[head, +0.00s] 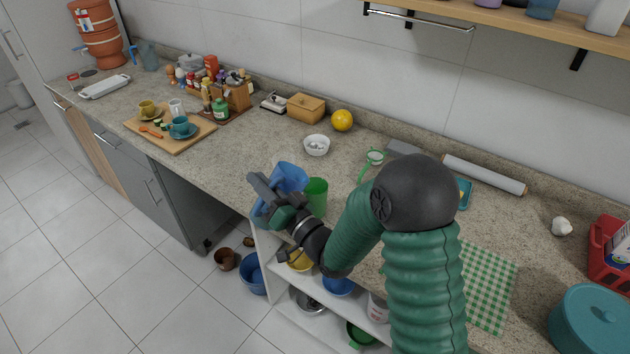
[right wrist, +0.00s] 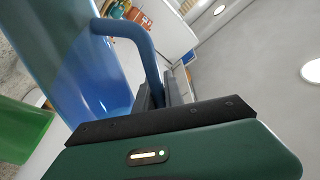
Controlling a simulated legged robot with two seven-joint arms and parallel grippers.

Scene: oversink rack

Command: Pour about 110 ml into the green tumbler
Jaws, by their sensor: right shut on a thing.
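The green tumbler (head: 315,197) stands upright on the counter near its front edge. My right gripper (head: 268,196) is shut on the handle of a blue jug (head: 291,176), just left of the tumbler. The jug looks tilted, with its upper part close beside the tumbler's rim. In the right wrist view, the jug (right wrist: 82,85) and its handle (right wrist: 143,48) fill the upper left, and part of the tumbler (right wrist: 22,131) shows at the left edge. No stream is visible, and the liquid levels are hidden. My left gripper is out of view.
A white bowl (head: 316,145) and a yellow fruit (head: 342,120) stand behind the tumbler. A green-handled strainer (head: 374,158) lies to its right. A wooden board (head: 166,141) with cups is farther left. Open shelves (head: 290,290) lie below the counter edge.

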